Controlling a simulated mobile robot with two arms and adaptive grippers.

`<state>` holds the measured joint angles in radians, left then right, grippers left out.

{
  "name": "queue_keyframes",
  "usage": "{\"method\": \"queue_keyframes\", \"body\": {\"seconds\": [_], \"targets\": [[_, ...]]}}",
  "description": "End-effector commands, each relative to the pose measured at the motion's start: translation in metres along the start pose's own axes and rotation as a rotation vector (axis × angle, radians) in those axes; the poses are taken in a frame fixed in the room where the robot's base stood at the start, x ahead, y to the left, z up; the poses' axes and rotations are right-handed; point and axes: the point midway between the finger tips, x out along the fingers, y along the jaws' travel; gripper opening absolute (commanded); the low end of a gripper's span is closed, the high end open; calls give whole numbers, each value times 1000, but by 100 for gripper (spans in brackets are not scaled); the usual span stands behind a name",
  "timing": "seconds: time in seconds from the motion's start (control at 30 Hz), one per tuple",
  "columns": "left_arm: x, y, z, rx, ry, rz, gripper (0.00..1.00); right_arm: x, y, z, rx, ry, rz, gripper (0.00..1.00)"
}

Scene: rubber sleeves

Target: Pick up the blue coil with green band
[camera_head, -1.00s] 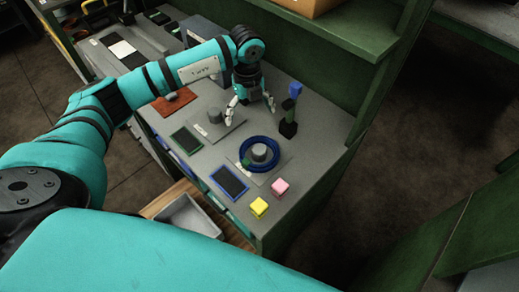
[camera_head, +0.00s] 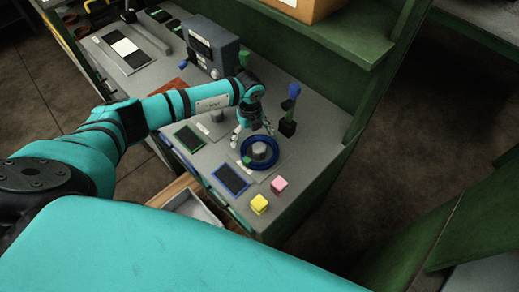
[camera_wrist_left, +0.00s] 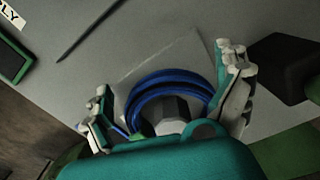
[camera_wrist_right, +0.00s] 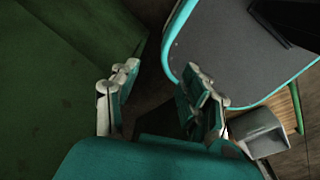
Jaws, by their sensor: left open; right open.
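The blue coil (camera_head: 274,160) lies around a short grey post (camera_head: 260,150) on a light plate on the bench. Its green band (camera_head: 247,160) shows at the coil's left side. My left gripper (camera_head: 253,133) is open just above and behind the coil. In the left wrist view the blue coil (camera_wrist_left: 165,82) lies between the open fingers of my left gripper (camera_wrist_left: 165,95), which are apart from each other; I cannot tell whether they touch it. My right gripper (camera_wrist_right: 160,90) is open and empty in the right wrist view, away from the coil.
A yellow block (camera_head: 259,204) and a pink block (camera_head: 279,184) sit near the bench's front corner. A blue-framed pad (camera_head: 231,179) and a green-framed pad (camera_head: 188,138) lie to the left. A blue-topped lever (camera_head: 291,105) stands behind the coil to the right. A grey box (camera_head: 212,50) stands further back.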

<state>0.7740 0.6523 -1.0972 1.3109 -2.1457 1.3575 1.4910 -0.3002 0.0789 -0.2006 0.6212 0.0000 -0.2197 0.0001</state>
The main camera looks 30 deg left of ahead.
Motion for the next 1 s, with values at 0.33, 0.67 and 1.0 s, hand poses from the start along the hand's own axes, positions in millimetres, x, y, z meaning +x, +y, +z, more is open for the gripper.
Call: {"method": "queue_keyframes", "body": {"seconds": [0.33, 0.67, 1.0], "targets": [[0, 1, 0, 0, 0, 2, 69, 0, 0, 0, 0, 0, 0, 46], [1, 1, 0, 0, 1, 4, 25, 0, 0, 0, 1, 0, 0, 46], [0, 1, 0, 1, 1, 4, 8, 0, 0, 0, 1, -1, 1, 46]]}}
